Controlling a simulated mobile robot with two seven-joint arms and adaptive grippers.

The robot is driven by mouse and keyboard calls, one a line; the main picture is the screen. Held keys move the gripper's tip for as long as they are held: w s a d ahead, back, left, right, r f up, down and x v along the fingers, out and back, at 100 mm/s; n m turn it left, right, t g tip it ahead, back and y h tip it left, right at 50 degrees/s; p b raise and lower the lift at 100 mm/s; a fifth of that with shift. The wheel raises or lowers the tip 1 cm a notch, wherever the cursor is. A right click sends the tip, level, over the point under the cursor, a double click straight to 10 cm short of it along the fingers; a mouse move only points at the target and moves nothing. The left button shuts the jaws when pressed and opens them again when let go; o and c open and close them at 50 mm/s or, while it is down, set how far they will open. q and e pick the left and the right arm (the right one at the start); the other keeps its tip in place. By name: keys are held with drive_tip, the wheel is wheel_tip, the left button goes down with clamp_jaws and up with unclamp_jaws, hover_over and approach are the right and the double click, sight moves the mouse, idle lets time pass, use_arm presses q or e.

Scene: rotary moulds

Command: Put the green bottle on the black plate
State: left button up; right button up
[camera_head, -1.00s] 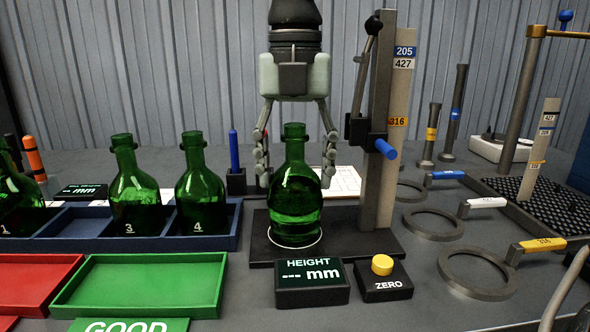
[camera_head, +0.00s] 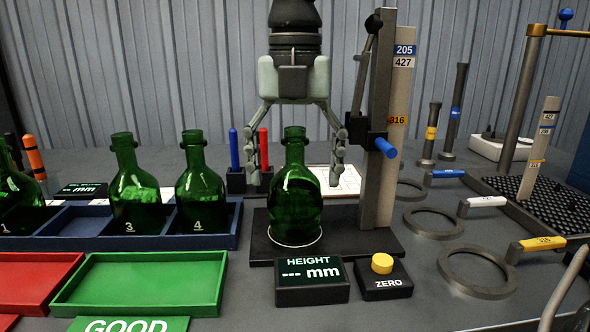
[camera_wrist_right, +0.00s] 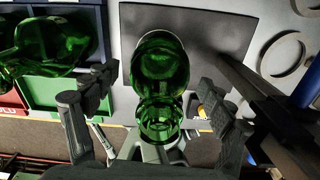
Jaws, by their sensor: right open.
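The green bottle (camera_head: 295,200) stands upright on the black plate (camera_head: 370,243) of the height gauge, over a white ring mark. My right gripper (camera_head: 295,165) is above and around it, with one finger on each side of the bottle and a gap on both sides. It is open and holds nothing. In the right wrist view the bottle (camera_wrist_right: 160,70) lies between the spread fingers (camera_wrist_right: 155,110), with the plate (camera_wrist_right: 225,40) beneath. My left gripper is not in view.
The gauge column (camera_head: 380,130) with its lever stands close to the right of the bottle. A height display (camera_head: 312,283) and a zero button box (camera_head: 383,280) sit in front. A blue rack (camera_head: 75,243) with several green bottles is at left, behind a green tray (camera_head: 145,285).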

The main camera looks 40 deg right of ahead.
wheel_tip(320, 180, up, 11)
drive_tip(key=shift+r, duration=0.55)
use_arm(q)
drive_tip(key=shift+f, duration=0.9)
use_arm(e)
drive_tip(key=shift+f, duration=0.1)
